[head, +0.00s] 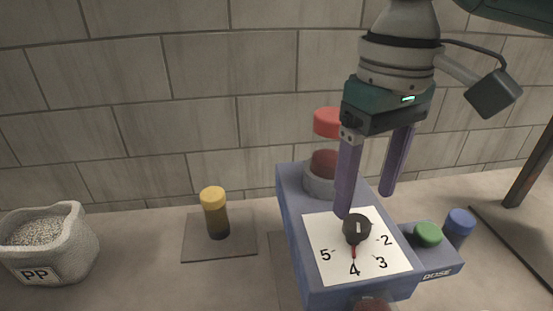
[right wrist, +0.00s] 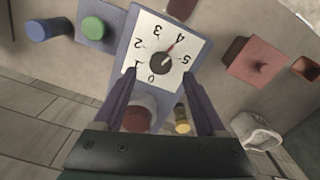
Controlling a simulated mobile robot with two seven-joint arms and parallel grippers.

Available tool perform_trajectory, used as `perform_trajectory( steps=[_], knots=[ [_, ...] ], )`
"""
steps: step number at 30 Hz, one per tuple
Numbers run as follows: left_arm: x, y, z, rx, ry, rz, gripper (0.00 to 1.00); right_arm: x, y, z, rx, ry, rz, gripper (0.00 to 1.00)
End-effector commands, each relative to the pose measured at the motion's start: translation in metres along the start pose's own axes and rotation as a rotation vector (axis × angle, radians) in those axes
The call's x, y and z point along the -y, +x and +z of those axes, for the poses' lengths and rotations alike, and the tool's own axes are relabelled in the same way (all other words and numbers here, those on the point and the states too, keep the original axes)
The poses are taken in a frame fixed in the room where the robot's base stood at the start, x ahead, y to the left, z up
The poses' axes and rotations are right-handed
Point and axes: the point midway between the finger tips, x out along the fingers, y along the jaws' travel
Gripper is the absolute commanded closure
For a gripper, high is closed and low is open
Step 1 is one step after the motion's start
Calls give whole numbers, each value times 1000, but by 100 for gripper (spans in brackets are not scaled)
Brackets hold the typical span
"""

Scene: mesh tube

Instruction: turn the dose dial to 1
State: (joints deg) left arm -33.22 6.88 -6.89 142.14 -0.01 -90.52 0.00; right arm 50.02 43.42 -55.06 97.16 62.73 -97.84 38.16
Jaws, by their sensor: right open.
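The dose dial is a black round knob (head: 356,228) with a red pointer, on a white number card (head: 322,226) on top of a blue-purple box (head: 292,225). The red pointer points at 4. In the right wrist view the knob (right wrist: 161,63) shows in the middle of the card, with 0 and 1 on the side nearer my gripper. My right gripper (head: 365,205) is open and empty, its fingers pointing down. In the head view its left finger overlaps the card's far edge and hides part of the numbers there. My left gripper is not in view.
A red-capped jar (head: 327,125) stands on the box's far end, close behind the fingers. A green button (head: 428,234) sits on the side block marked DOSE, with a blue cylinder (head: 460,224) beside it. A yellow-capped bottle (head: 214,208) and a PP bin (head: 80,250) stand left.

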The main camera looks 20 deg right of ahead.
Motion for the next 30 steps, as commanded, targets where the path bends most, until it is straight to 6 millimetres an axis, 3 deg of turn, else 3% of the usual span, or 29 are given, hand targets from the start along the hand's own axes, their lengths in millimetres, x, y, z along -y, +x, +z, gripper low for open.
perform_trajectory(
  steps=[7,18,30],
  knots=[
    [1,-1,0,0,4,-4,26,1,38,0,1,-2,-1,26],
    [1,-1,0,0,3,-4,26,1,46,0,-2,-4,-1,26],
    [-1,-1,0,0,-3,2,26,1,46,0,-2,-3,-1,70]
  ],
)
